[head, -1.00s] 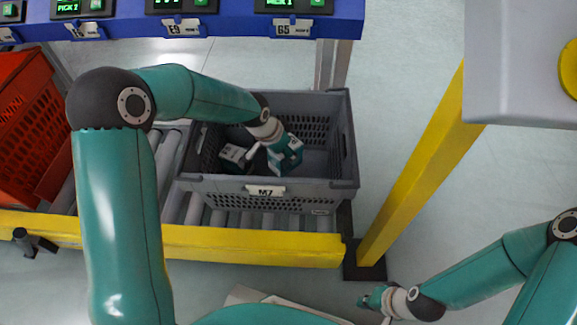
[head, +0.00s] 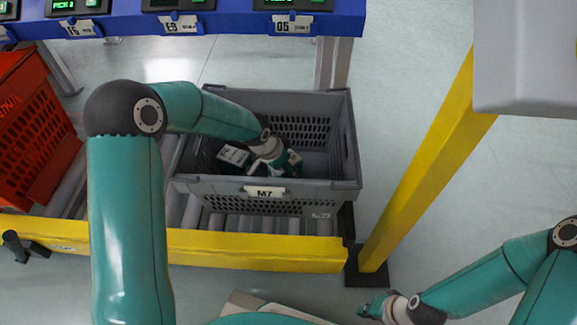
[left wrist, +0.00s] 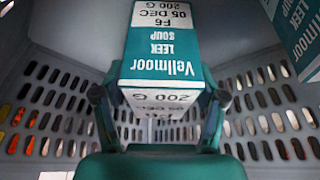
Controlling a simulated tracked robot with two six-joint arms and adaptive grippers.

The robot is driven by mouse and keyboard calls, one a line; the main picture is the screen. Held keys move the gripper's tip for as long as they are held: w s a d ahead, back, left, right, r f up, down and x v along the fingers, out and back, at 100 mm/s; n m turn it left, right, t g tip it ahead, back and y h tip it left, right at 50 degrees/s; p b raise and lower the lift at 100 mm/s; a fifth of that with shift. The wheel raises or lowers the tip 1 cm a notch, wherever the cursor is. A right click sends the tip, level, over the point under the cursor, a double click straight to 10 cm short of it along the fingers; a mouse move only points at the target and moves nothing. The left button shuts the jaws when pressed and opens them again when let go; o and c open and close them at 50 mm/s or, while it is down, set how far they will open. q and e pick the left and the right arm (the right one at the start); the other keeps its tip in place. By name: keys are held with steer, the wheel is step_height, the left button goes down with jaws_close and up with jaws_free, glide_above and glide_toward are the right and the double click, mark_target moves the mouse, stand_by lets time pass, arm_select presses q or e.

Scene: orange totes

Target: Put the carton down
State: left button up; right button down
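The carton, white and teal with "Vellmoor Leek Soup" lettering (left wrist: 160,60), is between the two fingers of my left gripper (left wrist: 160,105) in the left wrist view. The fingers are shut on its sides. In the head view my left gripper (head: 276,160) reaches down inside the grey tote (head: 225,188) labelled M7; the held carton (head: 294,162) is mostly hidden behind it. I cannot tell whether the carton touches the tote floor. My right gripper (head: 371,306) is low at the right, outside the tote and apart from it; its fingers are too small to read.
Another carton (head: 234,156) lies in the tote to the left of my left gripper; a teal carton (left wrist: 302,35) also shows in the left wrist view. An orange tote (head: 35,130) stands at the left. A yellow rail (head: 250,252) and yellow post (head: 425,165) are nearby.

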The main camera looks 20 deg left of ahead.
arm_select(q)
steer(key=shift+o, duration=0.2)
steer(key=shift+r+p, duration=0.45)
steer(key=shift+r, duration=0.1)
steer(key=p+v, duration=0.4)
steer(key=v, duration=0.7)
steer(key=shift+s, duration=0.2)
steer(key=shift+r, duration=0.2)
